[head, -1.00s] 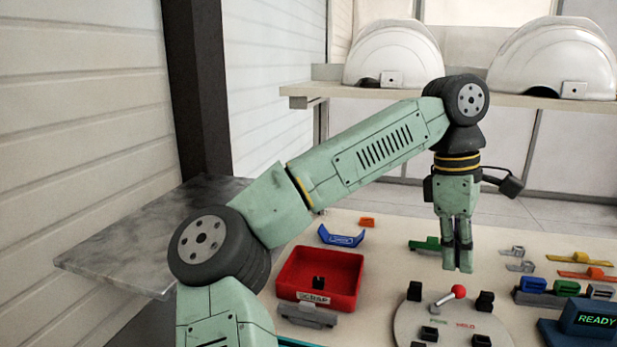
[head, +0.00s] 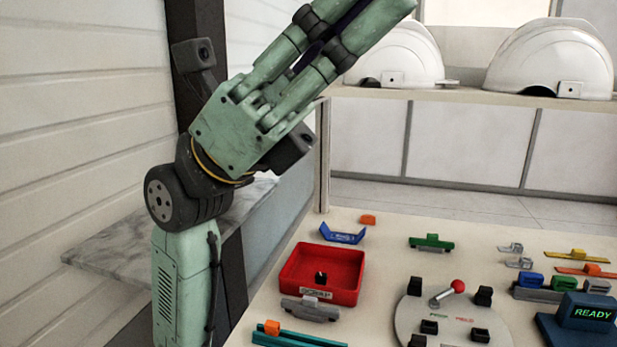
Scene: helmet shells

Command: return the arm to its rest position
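My gripper (head: 352,28) is raised high at the upper middle of the head view, and its green fingers point up and to the right. The fingers run to the top edge of the picture, so their tips are partly cut off. A dark strip shows between them, and I cannot tell whether they are open or shut. My arm (head: 180,285) stands upright at the left, bent at the dark wrist joint. The gripper is well clear of the table and appears in front of the left helmet shell (head: 405,55), hiding part of it.
The worktable (head: 385,240) holds a red bin (head: 345,293), a blue bracket (head: 342,234), a green part (head: 431,242), a round fixture (head: 410,315) with a red-knobbed lever and a READY display (head: 592,314). Another white helmet shell (head: 550,55) sits on the shelf (head: 470,96). A marble ledge (head: 130,250) lies behind my arm.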

